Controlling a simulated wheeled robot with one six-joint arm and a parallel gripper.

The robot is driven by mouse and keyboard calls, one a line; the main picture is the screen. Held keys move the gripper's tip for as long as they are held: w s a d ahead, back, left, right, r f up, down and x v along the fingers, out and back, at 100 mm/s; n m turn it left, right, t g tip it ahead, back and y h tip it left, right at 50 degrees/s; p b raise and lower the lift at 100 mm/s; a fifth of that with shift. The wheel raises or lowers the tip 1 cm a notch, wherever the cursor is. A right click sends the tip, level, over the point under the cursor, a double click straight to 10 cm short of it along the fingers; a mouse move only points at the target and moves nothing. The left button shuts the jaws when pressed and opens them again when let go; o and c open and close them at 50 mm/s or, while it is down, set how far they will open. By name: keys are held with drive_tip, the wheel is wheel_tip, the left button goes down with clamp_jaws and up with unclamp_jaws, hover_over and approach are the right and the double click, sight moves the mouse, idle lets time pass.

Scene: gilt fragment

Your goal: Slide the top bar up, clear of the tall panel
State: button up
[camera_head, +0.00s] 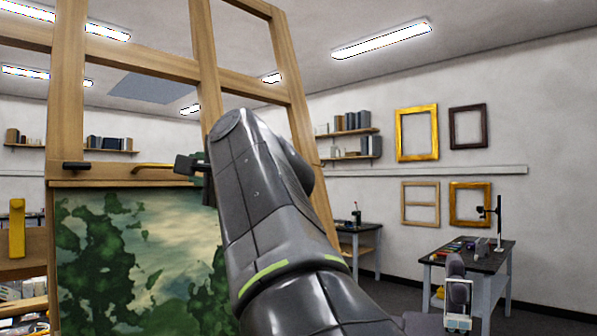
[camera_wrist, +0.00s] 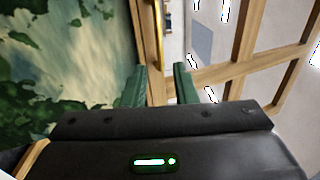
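The tall panel (camera_head: 140,260) is a large green landscape painting on a wooden easel; it also fills the left of the wrist view (camera_wrist: 60,50). The top bar (camera_head: 110,184) is a wooden bar across the easel, against the panel's upper edge. A brass handle (camera_head: 152,168) is on the bar. My gripper (camera_head: 198,168) is at the handle's right end. In the wrist view its green fingers (camera_wrist: 160,72) are apart, with the brass handle (camera_wrist: 158,30) lined up between them. I cannot tell how far the handle reaches between the fingers. My arm hides the bar's right part.
A dark knob (camera_head: 76,165) is on the bar's left end. The easel's uprights (camera_head: 203,60) and upper crossbar (camera_head: 140,56) stand above, with open space between. Worktables (camera_head: 470,256) stand at the right; a yellow object (camera_head: 17,228) is at the left.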

sight(171, 166)
drive_tip(key=p+x, duration=0.3)
drive_tip(key=x, duration=1)
drive_tip(key=shift+a+p, duration=0.1)
drive_tip(key=shift+p, duration=0.2)
clamp_jaws()
